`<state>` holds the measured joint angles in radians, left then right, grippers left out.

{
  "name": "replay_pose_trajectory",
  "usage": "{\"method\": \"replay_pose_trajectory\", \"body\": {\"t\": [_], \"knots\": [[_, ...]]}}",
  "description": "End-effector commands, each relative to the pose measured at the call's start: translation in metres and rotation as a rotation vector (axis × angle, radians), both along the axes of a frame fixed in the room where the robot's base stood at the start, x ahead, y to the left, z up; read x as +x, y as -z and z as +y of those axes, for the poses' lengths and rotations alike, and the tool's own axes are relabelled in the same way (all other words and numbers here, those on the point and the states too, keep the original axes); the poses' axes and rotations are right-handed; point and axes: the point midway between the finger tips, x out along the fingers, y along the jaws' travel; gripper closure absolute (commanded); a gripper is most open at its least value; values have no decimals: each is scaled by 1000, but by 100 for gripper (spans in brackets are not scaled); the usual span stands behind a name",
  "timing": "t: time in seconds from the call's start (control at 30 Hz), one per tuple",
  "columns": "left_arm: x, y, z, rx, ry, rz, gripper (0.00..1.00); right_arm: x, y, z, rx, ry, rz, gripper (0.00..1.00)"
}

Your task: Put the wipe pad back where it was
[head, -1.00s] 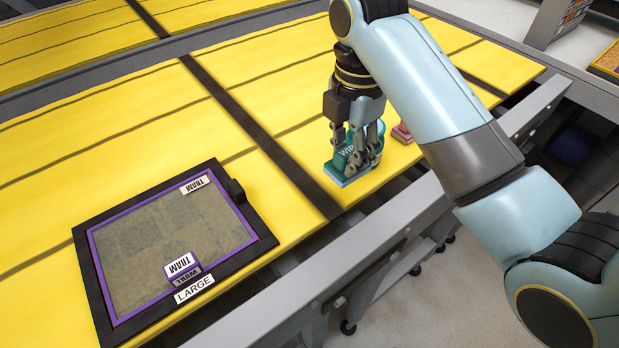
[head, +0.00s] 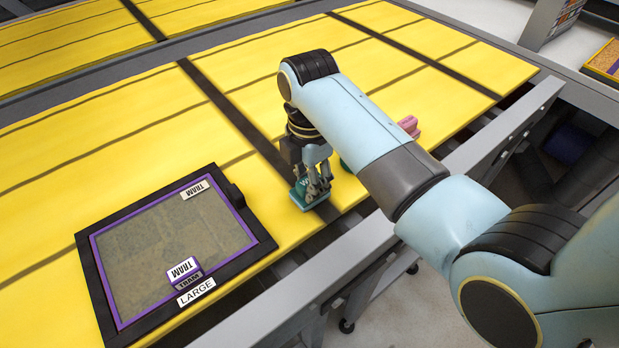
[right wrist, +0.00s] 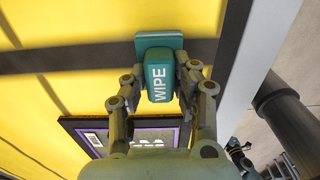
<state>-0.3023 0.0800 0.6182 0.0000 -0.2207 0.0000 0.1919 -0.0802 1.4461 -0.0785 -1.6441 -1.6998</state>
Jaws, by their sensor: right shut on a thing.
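The wipe pad (head: 300,198) is teal, with a flat base and a raised handle marked WIPE. It also shows in the right wrist view (right wrist: 158,77). My right gripper (head: 314,190) is shut on its handle, with one finger on each side. The pad is over the dark strip between yellow panels, right of the framed tray; I cannot tell whether it touches the surface. The tray (head: 260,240) has a black frame, a purple inner edge and a LARGE label. My left gripper is not in view.
A purple TRAM block (head: 187,277) is at the tray's near edge. A pink object (head: 408,125) and a teal piece (head: 344,164), partly hidden by my right arm, are on the yellow panels. A grey rail (head: 440,195) runs along the near side. The panels behind are clear.

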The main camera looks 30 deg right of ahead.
Motion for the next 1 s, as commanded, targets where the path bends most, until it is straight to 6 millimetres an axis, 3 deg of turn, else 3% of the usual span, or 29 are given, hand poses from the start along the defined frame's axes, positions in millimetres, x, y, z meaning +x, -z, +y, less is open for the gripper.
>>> {"method": "replay_pose_trajectory", "body": {"t": [0.03,0.07,0.2,0.57,0.67,1.0], "knots": [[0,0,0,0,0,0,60,0,2,0,0,0,1,100],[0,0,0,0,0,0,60,0,1,0,0,0,0,69],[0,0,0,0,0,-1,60,0,1,0,0,0,0,51],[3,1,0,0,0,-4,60,1,-4,0,0,0,-2,50],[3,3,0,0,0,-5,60,2,-18,0,0,0,-5,50],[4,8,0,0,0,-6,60,1,-93,0,1,1,-5,50]]}}
